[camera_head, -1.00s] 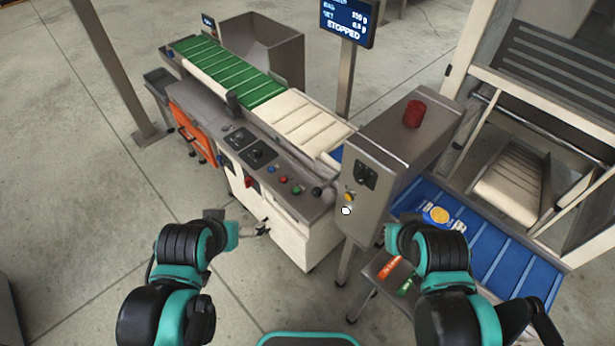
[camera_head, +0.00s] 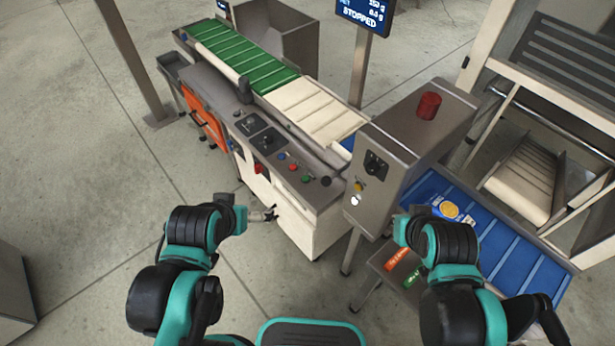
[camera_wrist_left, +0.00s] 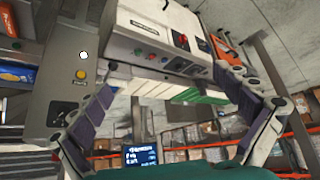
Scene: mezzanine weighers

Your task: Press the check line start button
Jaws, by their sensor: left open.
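A grey steel control panel on the check line carries a green button (camera_head: 306,180), a red button (camera_head: 293,168) and a blue button (camera_head: 282,156) in a row. The grey box to its right has a yellow button (camera_head: 358,187) and a white button (camera_head: 355,200). Which one is the start button is not readable. My left gripper (camera_head: 272,213) is open and empty, in front of the cabinet's white side and apart from all buttons. In the left wrist view its fingers (camera_wrist_left: 168,85) are spread, with the yellow button (camera_wrist_left: 81,75) beyond. My right gripper's fingers are hidden by its arm.
The display (camera_head: 364,16) reads STOPPED. A red lamp (camera_head: 429,106) tops the grey box. The green belt (camera_head: 240,57) runs back left; the blue belt (camera_head: 500,250) at right carries a blue packet (camera_head: 447,209).

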